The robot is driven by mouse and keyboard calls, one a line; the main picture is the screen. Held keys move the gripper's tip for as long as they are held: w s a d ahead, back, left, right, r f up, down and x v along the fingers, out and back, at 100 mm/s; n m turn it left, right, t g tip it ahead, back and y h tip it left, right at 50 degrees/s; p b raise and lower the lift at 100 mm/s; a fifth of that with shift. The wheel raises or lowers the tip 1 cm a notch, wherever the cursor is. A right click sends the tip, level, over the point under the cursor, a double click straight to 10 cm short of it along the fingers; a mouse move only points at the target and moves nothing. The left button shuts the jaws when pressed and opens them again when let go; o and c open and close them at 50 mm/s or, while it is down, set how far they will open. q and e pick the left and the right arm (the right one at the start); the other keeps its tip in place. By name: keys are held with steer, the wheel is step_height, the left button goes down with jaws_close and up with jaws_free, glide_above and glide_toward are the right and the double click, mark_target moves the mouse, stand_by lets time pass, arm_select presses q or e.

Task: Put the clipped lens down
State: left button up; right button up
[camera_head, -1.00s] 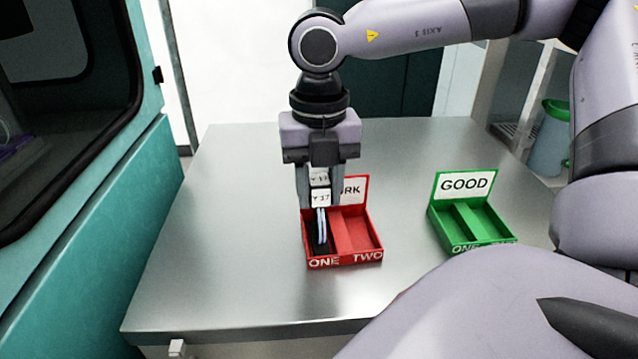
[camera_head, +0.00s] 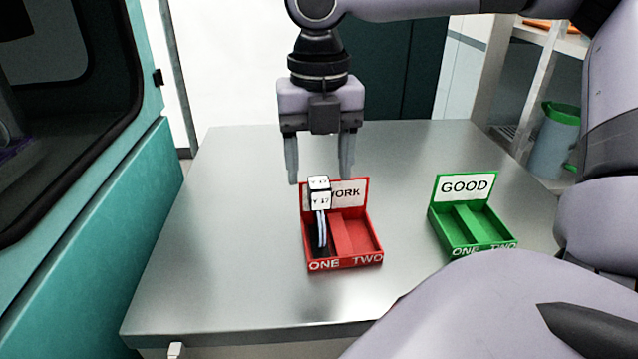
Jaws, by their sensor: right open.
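The clip (camera_head: 319,198), a block with white labels reading "Y 17", stands upright in the left compartment, marked ONE, of the red tray (camera_head: 344,264). The thin bluish lens (camera_head: 321,230) shows below the clip, inside that compartment. Compartment TWO of the red tray is empty. My right gripper (camera_head: 319,177) is open and empty, its fingers spread apart above and behind the clip. My left gripper is not in view.
A green tray (camera_head: 474,244) labelled GOOD stands to the right, its compartments empty. Both trays are on a metal table (camera_head: 230,240) with free room around them. A teal machine (camera_head: 100,240) borders the table at the left.

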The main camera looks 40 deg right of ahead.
step_height(320, 180, up, 8)
steer(key=shift+f, duration=0.15)
stand_by(0.6)
